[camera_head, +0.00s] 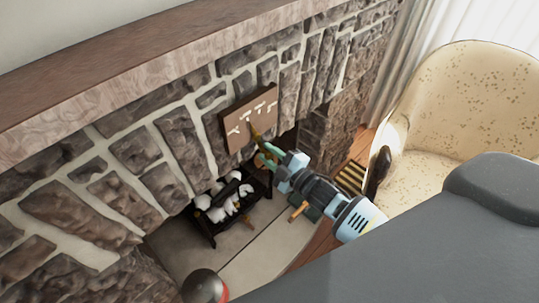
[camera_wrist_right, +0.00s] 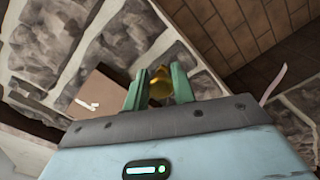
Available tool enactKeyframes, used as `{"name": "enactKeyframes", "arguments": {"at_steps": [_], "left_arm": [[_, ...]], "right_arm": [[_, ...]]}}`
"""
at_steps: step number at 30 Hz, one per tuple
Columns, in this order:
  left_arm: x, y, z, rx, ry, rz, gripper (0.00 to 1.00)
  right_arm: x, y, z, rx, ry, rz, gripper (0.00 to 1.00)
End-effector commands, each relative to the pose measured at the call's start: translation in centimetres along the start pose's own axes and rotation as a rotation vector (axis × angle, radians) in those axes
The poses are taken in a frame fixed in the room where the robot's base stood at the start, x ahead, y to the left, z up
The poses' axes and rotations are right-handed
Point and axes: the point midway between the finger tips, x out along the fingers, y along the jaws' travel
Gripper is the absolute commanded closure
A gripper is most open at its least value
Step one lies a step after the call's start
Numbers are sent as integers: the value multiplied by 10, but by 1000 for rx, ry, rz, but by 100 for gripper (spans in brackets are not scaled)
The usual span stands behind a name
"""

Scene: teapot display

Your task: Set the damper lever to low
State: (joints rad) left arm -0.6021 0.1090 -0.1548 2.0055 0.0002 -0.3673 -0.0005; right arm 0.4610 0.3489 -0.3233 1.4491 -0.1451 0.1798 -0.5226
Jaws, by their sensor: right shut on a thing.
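The damper plate (camera_head: 236,122) is a brown panel with pale markings on the stone fireplace front, above the firebox opening. The brass damper lever (camera_head: 256,134) sticks out from the plate's lower part. My right gripper (camera_head: 265,157), with green fingers, is at the lever's outer end, just below the plate. In the right wrist view the fingers are shut on the lever's gold end (camera_wrist_right: 160,86), and the brown plate (camera_wrist_right: 100,103) with a pale mark shows to the left. The lever's base and the setting words cannot be made out. My left gripper is out of view.
A black grate (camera_head: 205,230) with white and dark logs stands in the firebox below the plate. A long wooden mantel (camera_head: 120,65) runs above. A cream patterned armchair (camera_head: 465,105) stands at the right. A dark rounded object (camera_head: 203,286) with red shows at the bottom.

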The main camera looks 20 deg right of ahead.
Motion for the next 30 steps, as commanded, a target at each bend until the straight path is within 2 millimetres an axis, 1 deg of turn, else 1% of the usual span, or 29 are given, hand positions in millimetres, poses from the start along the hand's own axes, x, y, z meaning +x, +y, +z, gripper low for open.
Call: {"name": "enactKeyframes", "arguments": {"at_steps": [1,6,7,11,19,22,26,30], "left_arm": [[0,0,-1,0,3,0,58],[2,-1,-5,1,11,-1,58],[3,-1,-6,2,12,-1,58],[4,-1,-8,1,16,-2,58],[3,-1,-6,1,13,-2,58],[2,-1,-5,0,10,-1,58],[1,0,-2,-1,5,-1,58],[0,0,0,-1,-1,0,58]], "right_arm": [[1,0,-5,-4,12,1,100],[1,-1,-5,-3,12,1,100],[1,-1,-5,-3,12,1,73],[1,-1,-4,-2,9,0,56],[0,-1,-2,0,3,0,56],[-5,-1,-1,0,3,-1,56],[-20,-2,-2,0,3,-2,56],[-42,-2,-1,-1,3,-2,56]]}}
